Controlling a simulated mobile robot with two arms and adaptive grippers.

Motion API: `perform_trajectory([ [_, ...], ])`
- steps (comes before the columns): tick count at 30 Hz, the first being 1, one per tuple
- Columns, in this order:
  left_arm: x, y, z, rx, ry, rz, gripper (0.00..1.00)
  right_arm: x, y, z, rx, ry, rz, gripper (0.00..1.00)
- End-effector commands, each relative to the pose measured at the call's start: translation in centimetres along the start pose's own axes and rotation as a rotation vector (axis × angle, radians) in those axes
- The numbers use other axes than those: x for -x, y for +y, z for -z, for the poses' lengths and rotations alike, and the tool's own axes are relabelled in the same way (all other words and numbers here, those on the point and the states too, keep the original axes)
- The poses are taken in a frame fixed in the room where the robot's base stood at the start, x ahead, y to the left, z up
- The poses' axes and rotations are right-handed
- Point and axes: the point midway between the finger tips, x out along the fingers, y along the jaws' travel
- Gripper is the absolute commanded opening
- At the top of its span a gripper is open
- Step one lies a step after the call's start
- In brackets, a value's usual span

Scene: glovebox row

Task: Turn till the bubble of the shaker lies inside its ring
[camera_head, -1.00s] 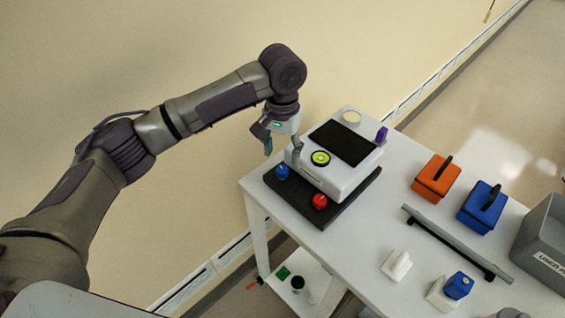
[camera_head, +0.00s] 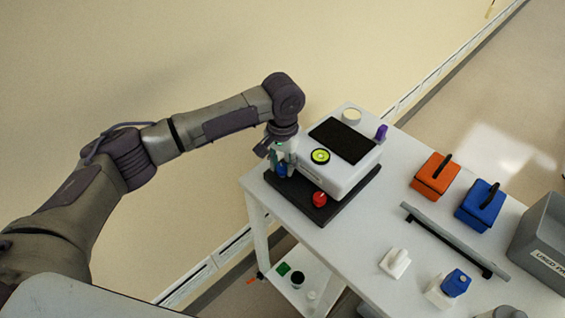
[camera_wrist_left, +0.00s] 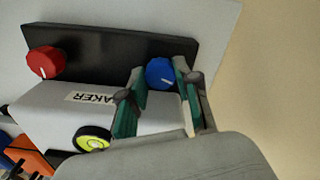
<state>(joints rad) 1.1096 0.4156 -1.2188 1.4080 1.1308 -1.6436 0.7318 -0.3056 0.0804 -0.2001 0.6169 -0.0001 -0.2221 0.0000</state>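The shaker (camera_head: 352,177) is a white box with a black top, standing on a dark base plate (camera_head: 334,212) on the table. Its yellow-green bubble level (camera_head: 320,156) with a dark ring also shows in the left wrist view (camera_wrist_left: 92,139); the bubble's exact place is too small to tell. A blue knob (camera_head: 283,170) and a red knob (camera_head: 320,199) sit at the base's front. My left gripper (camera_head: 280,166) is at the blue knob, pointing down. In the left wrist view its open fingers stand either side of the blue knob (camera_wrist_left: 160,74); contact is unclear. My right gripper is not in view.
On the white table (camera_head: 345,243) are an orange block (camera_head: 434,178) and a blue block (camera_head: 479,207) with handles, a grey bar (camera_head: 452,240), small white pieces and a grey bin (camera_head: 545,240). A purple piece (camera_head: 381,132) is at the shaker's back corner.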

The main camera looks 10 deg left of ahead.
Motion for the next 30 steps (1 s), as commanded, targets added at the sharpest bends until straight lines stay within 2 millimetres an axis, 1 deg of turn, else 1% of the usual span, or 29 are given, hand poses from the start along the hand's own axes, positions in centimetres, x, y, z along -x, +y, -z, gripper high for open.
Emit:
perform_trajectory([
  [1, 0.0, 0.0, 0.0, 0.0, 0.001, 0.0, 0.07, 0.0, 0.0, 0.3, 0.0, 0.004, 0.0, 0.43],
  [2, 0.0, 0.0, 0.0, 0.0, 0.001, 0.0, 0.02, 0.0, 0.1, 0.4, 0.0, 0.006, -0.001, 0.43],
  [3, 0.0, 0.0, 0.0, 0.0, 0.001, 0.0, 0.0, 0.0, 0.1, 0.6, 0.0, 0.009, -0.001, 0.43],
  [5, 0.1, 0.0, 0.0, -0.003, 0.001, 0.0, 0.0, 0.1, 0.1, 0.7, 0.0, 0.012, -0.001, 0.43],
  [8, 0.4, 0.0, 0.0, -0.047, -0.002, -0.001, 0.0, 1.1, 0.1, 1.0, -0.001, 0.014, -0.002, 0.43],
  [12, 0.6, 0.1, -0.1, -0.195, -0.003, -0.003, 0.0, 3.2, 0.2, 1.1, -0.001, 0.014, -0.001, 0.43],
  [16, 0.4, 0.0, 0.0, -0.329, -0.002, -0.002, 0.0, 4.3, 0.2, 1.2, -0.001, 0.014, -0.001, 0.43],
  [21, 0.1, 0.0, 0.0, -0.413, -0.001, -0.001, 0.0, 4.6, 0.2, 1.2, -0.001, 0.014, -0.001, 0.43],
  [29, 0.0, 0.0, 0.1, -0.418, 0.001, 0.0, 0.0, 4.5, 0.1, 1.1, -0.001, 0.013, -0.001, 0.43],
  [30, 0.0, 0.0, 0.1, -0.418, 0.001, 0.0, 0.35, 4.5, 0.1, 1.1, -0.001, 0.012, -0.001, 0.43],
])
